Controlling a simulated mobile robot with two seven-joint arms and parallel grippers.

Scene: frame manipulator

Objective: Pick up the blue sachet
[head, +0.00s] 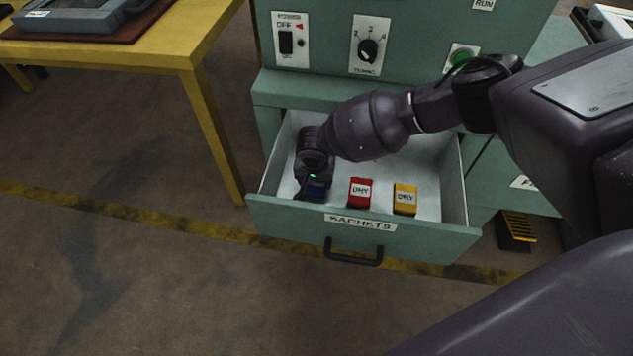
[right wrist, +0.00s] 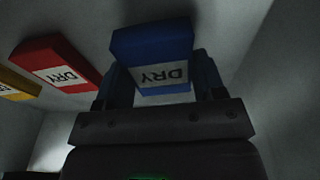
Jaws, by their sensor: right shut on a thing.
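The blue sachet (head: 316,190) is in the left part of the open drawer, mostly hidden by my right gripper in the head view. In the right wrist view the blue sachet (right wrist: 152,46), with a white DRY label, sits between the two fingers. My right gripper (head: 313,187) is inside the drawer and shut on the blue sachet; it also shows in the right wrist view (right wrist: 160,82). I cannot tell whether the sachet touches the drawer floor. My left gripper is not in view.
A red sachet (head: 360,192) and a yellow sachet (head: 405,199) lie to the right in the drawer (head: 430,165). The drawer's front wall and sides surround the gripper. A green cabinet panel with controls stands behind. A yellow table (head: 190,50) is at the left.

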